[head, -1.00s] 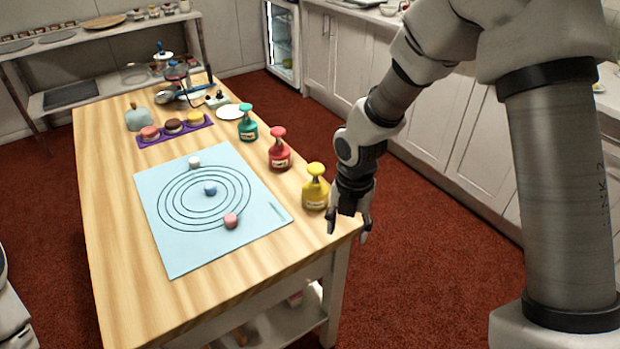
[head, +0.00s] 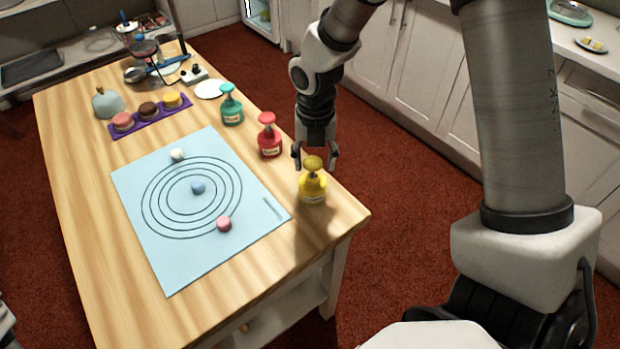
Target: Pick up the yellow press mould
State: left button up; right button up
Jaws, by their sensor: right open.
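The yellow press mould (head: 312,188) stands upright on the wooden table near its right edge, with a round knob on top. My right gripper (head: 316,163) points down right at the mould's knob, with its fingers spread to the left and right of it. It is open; I cannot tell whether a finger touches the knob. A red press mould (head: 269,138) and a green press mould (head: 231,106) stand in a row behind the yellow one. My left gripper is out of view.
A light blue mat (head: 150,240) with printed rings and white, blue and pink pieces lies left of the moulds. A purple tray (head: 150,122) with three round cakes, a white plate (head: 209,89) and utensils are farther back. The table (head: 90,270) is bare at front left.

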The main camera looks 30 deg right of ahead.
aim_at(313, 176)
jog(key=f, duration=0.5)
jog(key=shift+w+a, duration=0.1)
jog(key=shift+w, duration=0.25)
jog(key=shift+s+r, duration=0.1)
jog(key=shift+s, duration=0.05)
jog(key=shift+c, duration=0.7)
grip_shut()
jog(key=shift+r, duration=0.15)
